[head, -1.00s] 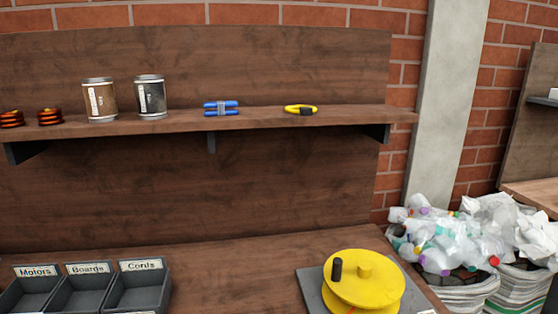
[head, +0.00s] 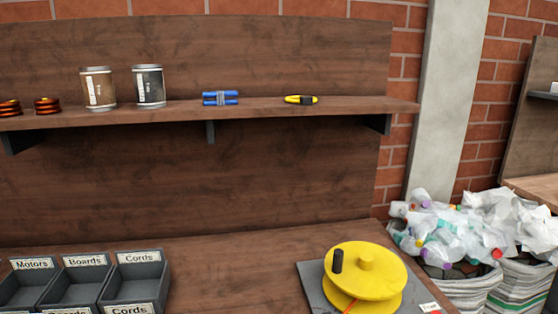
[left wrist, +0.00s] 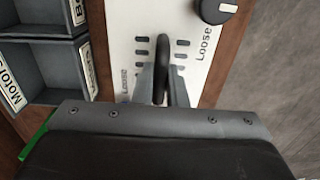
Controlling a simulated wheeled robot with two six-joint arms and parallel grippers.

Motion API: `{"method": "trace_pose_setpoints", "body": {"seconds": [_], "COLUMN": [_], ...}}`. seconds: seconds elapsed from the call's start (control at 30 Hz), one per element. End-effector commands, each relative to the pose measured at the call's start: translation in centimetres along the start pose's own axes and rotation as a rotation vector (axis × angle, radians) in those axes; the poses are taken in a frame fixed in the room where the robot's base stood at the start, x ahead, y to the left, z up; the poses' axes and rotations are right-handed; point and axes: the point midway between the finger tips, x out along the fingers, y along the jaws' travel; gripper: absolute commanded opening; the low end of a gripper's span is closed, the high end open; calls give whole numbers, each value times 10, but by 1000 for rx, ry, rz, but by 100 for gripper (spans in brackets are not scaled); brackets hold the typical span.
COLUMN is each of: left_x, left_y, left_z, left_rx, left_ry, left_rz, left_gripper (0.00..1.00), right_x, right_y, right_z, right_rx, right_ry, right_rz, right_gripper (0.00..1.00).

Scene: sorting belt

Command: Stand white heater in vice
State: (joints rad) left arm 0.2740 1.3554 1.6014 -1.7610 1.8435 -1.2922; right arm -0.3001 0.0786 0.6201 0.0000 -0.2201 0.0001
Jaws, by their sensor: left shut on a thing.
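My left gripper (left wrist: 165,88) shows only in the left wrist view. It is shut on a dark, rounded thing (left wrist: 178,52) in front of a white panel. I cannot tell whether this is a handle, a cord or part of a heater. The white panel (left wrist: 205,82) has dark slots and the word "Loose" printed twice. A black knob with a white mark (left wrist: 217,10) is at the top right. I cannot make out a white heater or a vice. My right gripper is in neither view.
Grey bins (head: 85,284) labelled Motors, Boards and Cords stand at the bench's left. A yellow reel (head: 366,272) on a grey base stands to the right. The shelf (head: 270,107) holds tins, coils and small parts. The bench between bins and reel is clear.

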Motion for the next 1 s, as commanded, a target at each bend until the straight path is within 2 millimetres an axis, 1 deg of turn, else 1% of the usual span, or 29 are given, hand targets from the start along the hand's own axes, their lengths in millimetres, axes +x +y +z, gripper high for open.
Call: {"method": "trace_pose_setpoints", "body": {"seconds": [0.13,0.37,0.4,0.5,0.6,1.0], "left_x": [4,4,4,4,4,5], "left_y": [0,0,0,0,0,0], "left_z": [0,0,0,0,0,0], "left_rx": [0,0,0,0,0,0], "left_ry": [1,1,1,1,1,0], "left_rz": [2,2,2,2,1,0], "left_gripper": [0,0,13,26,37,37], "right_x": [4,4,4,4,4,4], "right_y": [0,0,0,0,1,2], "right_z": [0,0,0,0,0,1], "right_rx": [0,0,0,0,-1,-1], "right_ry": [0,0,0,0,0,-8], "right_rz": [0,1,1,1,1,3], "right_gripper": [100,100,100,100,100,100]}}
